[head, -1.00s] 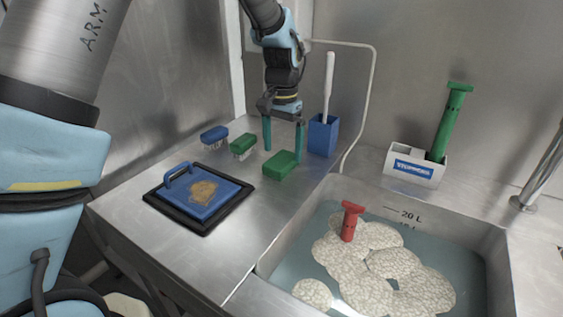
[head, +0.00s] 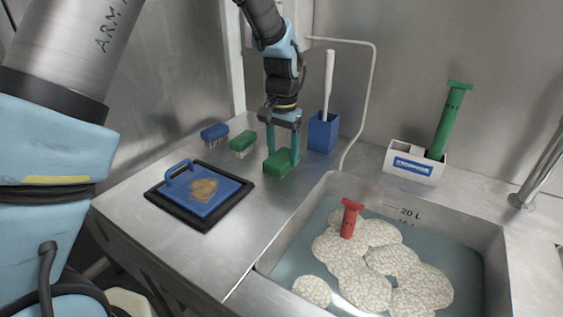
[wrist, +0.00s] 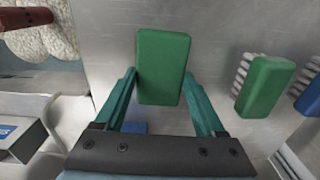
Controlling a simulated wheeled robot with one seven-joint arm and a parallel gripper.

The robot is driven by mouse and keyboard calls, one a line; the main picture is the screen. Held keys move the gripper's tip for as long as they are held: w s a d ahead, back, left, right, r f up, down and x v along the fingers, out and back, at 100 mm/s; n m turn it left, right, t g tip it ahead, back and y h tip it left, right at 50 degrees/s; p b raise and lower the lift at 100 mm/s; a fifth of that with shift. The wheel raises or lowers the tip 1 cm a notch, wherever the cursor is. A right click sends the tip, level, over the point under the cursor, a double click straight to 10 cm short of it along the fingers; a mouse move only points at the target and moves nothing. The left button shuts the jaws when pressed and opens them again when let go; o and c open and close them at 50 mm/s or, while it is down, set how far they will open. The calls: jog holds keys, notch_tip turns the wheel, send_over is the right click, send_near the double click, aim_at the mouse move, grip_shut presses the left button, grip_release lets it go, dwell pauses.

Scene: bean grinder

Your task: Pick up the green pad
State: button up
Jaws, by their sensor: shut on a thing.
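The green pad (head: 279,164) is a plain green block near the back of the steel counter, left of the sink. My gripper (head: 283,153) points down over it, with one teal finger on each side, shut on the pad. In the wrist view the green pad (wrist: 163,65) lies upright in the picture between the fingertips of my gripper (wrist: 160,74). I cannot tell any gap between the pad and the counter.
A green brush (head: 242,144) and a blue brush (head: 214,133) stand left of the pad. A blue holder (head: 322,134) with a white handle stands behind right. A blue handled plate (head: 223,198) lies in front left. The sink (head: 262,266) holds water, pale discs and a red stopper (head: 349,218).

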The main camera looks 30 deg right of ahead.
jog(key=c, duration=0.3)
